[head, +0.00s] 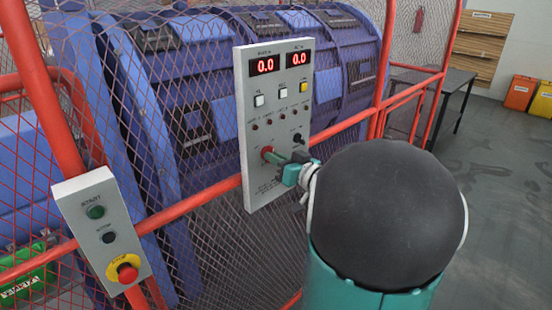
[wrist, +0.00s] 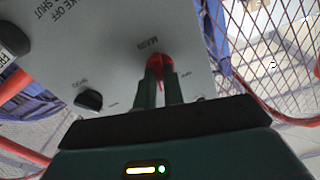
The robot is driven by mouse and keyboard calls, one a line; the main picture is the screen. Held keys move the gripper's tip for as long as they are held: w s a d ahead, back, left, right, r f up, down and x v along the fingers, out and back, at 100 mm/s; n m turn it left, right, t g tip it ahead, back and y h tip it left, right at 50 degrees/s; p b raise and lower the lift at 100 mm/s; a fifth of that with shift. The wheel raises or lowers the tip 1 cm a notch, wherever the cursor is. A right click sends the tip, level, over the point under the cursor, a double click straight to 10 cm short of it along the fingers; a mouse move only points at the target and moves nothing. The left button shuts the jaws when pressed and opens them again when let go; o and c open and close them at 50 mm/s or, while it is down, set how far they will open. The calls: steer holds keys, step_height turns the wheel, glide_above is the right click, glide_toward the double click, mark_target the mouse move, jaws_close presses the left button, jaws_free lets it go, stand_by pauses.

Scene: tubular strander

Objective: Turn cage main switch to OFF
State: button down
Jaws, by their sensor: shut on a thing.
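The grey control panel (head: 262,195) hangs on the red cage frame, with two red displays reading 0.0. The red main switch knob (head: 267,153) is low on its left side. My gripper (head: 285,161) reaches it from the right, its fingers closed on the knob. In the wrist view the panel appears upside down, and the red knob (wrist: 160,62) sits between the fingertips of my gripper (wrist: 158,82), under a small label. The fingers hide part of the knob, and I cannot tell which position it points to.
A black knob (head: 297,137) sits just above and right of the red one; it also shows in the wrist view (wrist: 88,100). A start/stop box (head: 103,228) with a red emergency button (head: 127,273) is at the left. Red mesh cage surrounds the blue strander (head: 190,120). Open floor lies right.

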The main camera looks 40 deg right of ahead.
steer(key=n, duration=1.1)
steer(key=shift+n, duration=0.3)
stand_by(0.3)
steer(key=c, duration=1.5)
jaws_free()
steer(key=shift+s, duration=0.15)
steer(key=s, duration=1.3)
steer(key=shift+s+d, duration=0.25)
steer(key=shift+s, duration=0.05)
steer(key=shift+w, duration=0.1)
